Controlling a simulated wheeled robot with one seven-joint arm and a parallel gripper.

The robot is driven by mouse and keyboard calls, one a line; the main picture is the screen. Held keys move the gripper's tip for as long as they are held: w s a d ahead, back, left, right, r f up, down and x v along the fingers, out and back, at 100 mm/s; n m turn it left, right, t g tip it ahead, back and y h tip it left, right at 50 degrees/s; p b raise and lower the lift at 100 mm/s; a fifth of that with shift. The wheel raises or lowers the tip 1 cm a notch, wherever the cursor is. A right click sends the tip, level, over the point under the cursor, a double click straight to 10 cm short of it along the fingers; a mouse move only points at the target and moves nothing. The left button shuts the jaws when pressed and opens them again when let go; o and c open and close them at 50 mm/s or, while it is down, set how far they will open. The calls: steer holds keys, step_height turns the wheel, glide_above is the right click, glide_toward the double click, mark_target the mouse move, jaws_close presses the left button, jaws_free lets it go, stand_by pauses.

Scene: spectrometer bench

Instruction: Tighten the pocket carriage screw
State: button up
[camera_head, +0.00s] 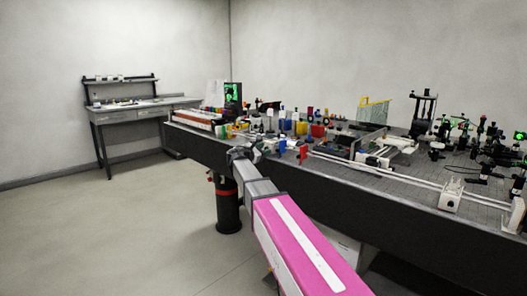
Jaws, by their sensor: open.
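My pink and grey arm reaches from the bottom of the picture to the front edge of the optical bench (330,187). My gripper (244,153) is at the arm's far end, beside the left part of that edge, small and dark in the picture. It is open, and I see nothing held in it. White carriage-like blocks sit on the long rails: one near the bench's middle (374,158) and one farther right (450,195). I cannot tell which is the pocket carriage. Its screw is too small to make out. Both blocks are well to the right of my gripper.
Small coloured parts crowd the bench near my gripper, with a red plate (303,152) close to the front edge. Dark optical mounts (424,112) stand at the right. A side table (140,108) is against the far wall. The floor at left is clear.

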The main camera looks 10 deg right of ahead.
jaws_close()
steer(key=shift+m, duration=0.4)
steer(key=m, duration=2.1)
steer(key=shift+m, duration=0.3)
stand_by(0.4)
